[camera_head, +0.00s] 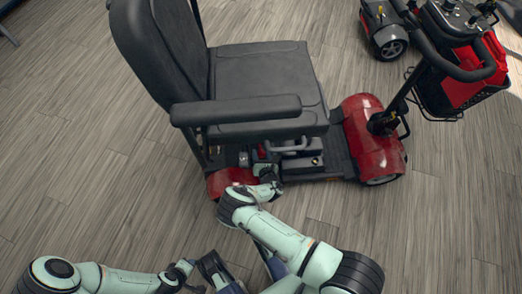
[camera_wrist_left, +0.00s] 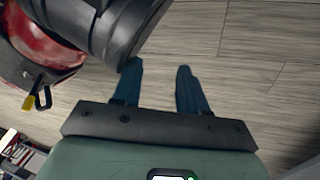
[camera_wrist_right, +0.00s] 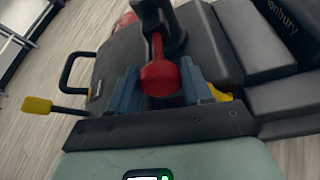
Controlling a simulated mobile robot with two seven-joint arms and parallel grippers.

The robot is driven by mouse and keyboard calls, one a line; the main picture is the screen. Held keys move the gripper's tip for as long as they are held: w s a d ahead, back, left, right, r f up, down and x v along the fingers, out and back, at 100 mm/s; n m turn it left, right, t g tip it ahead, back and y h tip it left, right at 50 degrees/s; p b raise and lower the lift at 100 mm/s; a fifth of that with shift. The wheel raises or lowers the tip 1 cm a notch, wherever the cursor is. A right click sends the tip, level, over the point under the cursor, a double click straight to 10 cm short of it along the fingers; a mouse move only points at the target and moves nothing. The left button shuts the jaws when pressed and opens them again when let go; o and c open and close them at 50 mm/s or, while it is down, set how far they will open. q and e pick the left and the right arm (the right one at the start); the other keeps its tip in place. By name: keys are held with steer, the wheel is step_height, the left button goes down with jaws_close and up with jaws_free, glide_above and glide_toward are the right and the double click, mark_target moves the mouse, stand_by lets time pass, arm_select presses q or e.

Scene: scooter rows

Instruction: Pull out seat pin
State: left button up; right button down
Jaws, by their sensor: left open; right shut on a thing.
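The seat pin is a red-headed knob (camera_wrist_right: 160,76) in the right wrist view, set in a dark post beneath the seat. My right gripper (camera_wrist_right: 160,88) is closed on its head, with one blue finger on each side. In the head view my right gripper (camera_head: 266,172) reaches in under the seat (camera_head: 268,78) of the red and black scooter, and the pin is too small to make out there. My left gripper (camera_wrist_left: 158,82) is open and empty, with bare floor between its fingers.
A yellow-tipped lever (camera_wrist_right: 38,105) and a black loop handle (camera_wrist_right: 78,75) stand left of the pin. The armrest (camera_head: 236,109) overhangs the work area. The scooter's red front (camera_head: 372,135) is to the right. Another scooter (camera_head: 385,30) stands at the back. Floor is clear at left.

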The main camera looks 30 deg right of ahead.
arm_select(q)
steer(key=shift+s, duration=0.15)
arm_select(e)
steer(key=c, duration=0.5)
jaws_free()
steer(key=shift+s+a+f, duration=0.1)
steer(key=shift+s, duration=0.1)
steer(key=shift+c, duration=0.2)
arm_select(q)
steer(key=shift+m+h, duration=0.3)
steer(key=r+p, duration=0.1)
steer(key=d+r+p, duration=0.1)
steer(key=r, duration=0.1)
steer(key=d+r+p, duration=0.1)
steer(key=r+p, duration=0.1)
steer(key=shift+s+d+r, duration=0.1)
steer(key=shift+s+d, duration=0.05)
steer(key=shift+s, duration=0.25)
arm_select(e)
steer(key=v, duration=1.3)
steer(key=shift+s, duration=0.15)
steer(key=shift+a, duration=0.1)
